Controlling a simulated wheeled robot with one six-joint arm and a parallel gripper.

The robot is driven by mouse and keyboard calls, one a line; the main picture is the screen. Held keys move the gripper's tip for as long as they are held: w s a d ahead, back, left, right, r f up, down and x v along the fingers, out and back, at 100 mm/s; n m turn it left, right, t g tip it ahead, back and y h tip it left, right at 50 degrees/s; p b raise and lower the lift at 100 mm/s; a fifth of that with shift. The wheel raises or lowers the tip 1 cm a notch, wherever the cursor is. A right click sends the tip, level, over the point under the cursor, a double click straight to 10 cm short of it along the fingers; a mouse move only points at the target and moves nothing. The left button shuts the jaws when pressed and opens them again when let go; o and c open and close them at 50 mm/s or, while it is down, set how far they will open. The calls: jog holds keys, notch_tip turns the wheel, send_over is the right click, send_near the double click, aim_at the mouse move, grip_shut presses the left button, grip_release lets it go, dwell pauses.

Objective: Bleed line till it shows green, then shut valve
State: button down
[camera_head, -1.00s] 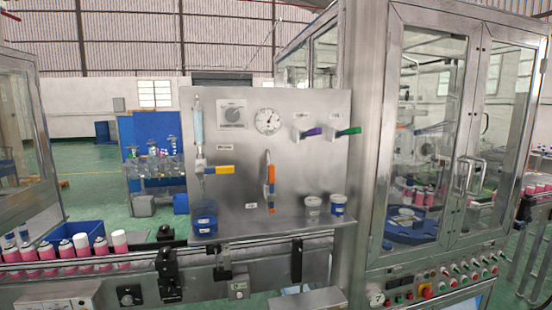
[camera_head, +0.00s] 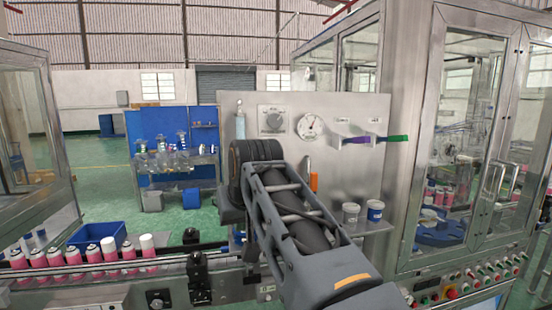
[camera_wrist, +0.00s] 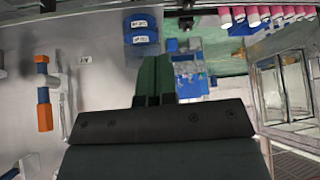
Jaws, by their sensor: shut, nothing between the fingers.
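The steel panel (camera_head: 345,115) carries a pale-blue sight tube (camera_head: 240,126), a round gauge (camera_head: 310,126) and a square dial plate (camera_head: 272,120). A purple handle (camera_head: 356,140) and a green handle (camera_head: 392,138) stick out at its right. An orange-handled fitting (camera_head: 313,181) is partly behind my arm; it also shows in the wrist view (camera_wrist: 44,118). My arm hides the lower tube and the yellow-handled valve. My gripper (camera_wrist: 156,62) is shut and empty, in front of the panel and below the blue containers (camera_wrist: 142,30) in the wrist picture. I see no green indicator light.
Two white-and-blue cups (camera_head: 375,211) stand on the panel's shelf. Pink cans (camera_head: 75,254) line the conveyor at left beside a blue bin (camera_head: 98,234). A glass-doored machine (camera_head: 470,150) stands close at right.

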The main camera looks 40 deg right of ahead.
jog(key=s+d+r+m+h+p, duration=0.1)
jog(key=d+r, duration=0.2)
jog(key=r, duration=0.3)
jog(key=s+d+r+t+h+p, duration=0.1)
jog(key=d+r, duration=0.1)
jog(key=r, duration=0.5)
jog(key=s+d+r+m, duration=0.1)
jog(key=d+r, duration=0.2)
jog(key=r, duration=0.3)
jog(key=s+f+x, duration=0.1)
jog(key=x, duration=1.1)
jog(key=shift+a+f, duration=0.3)
jog(key=shift+f, duration=0.05)
jog(key=shift+s+f+t+b, duration=0.1)
jog(key=shift+t+b, duration=0.2)
jog(key=shift+b, duration=0.1)
